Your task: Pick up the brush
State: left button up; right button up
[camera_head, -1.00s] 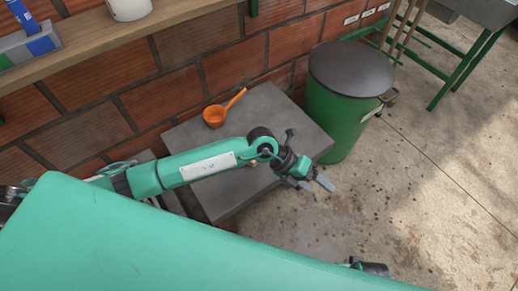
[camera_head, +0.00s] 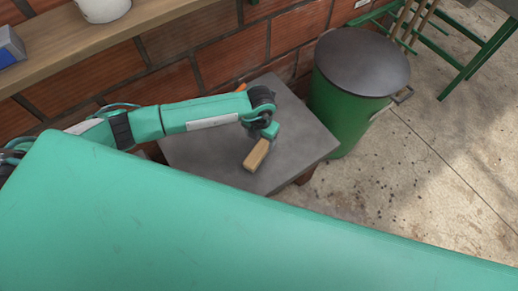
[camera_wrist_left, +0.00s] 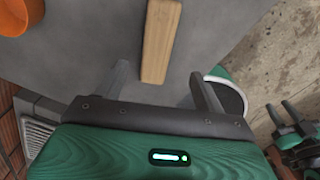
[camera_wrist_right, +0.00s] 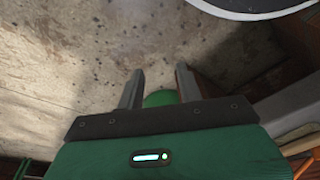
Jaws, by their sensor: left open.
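The brush shows as a pale wooden block or handle (camera_head: 256,156) on the grey table (camera_head: 205,155); I cannot see bristles. My left gripper (camera_head: 266,133) is above the table, over the far part of the brush and partly hiding it. In the left wrist view the brush (camera_wrist_left: 158,38) lies ahead, its near end between the lines of the two spread fingers (camera_wrist_left: 159,72). The left gripper is open and empty; whether it touches the brush is unclear. My right gripper (camera_wrist_right: 159,78) is open and empty above the floor, outside the head view.
A lidded green bin (camera_head: 352,100) stands right of the table. A brick wall and wooden shelf (camera_head: 120,38) are behind. Open floor (camera_head: 440,190) lies to the right.

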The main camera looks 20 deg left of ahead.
aim_at(259, 151)
pick_arm(q)
notch_tip(259, 151, down, 5)
jog(key=shift+w+f, duration=0.1)
jog(key=f, duration=0.5)
jog(key=shift+a, duration=0.2)
jog(key=shift+f, duration=0.15)
pick_arm(e)
jog(key=shift+w+r, duration=0.25)
jog(key=shift+r, duration=0.5)
pick_arm(q)
jog(key=c, duration=1.2)
pick_arm(e)
jog(key=shift+s+f, duration=0.1)
jog(key=shift+s, duration=0.15)
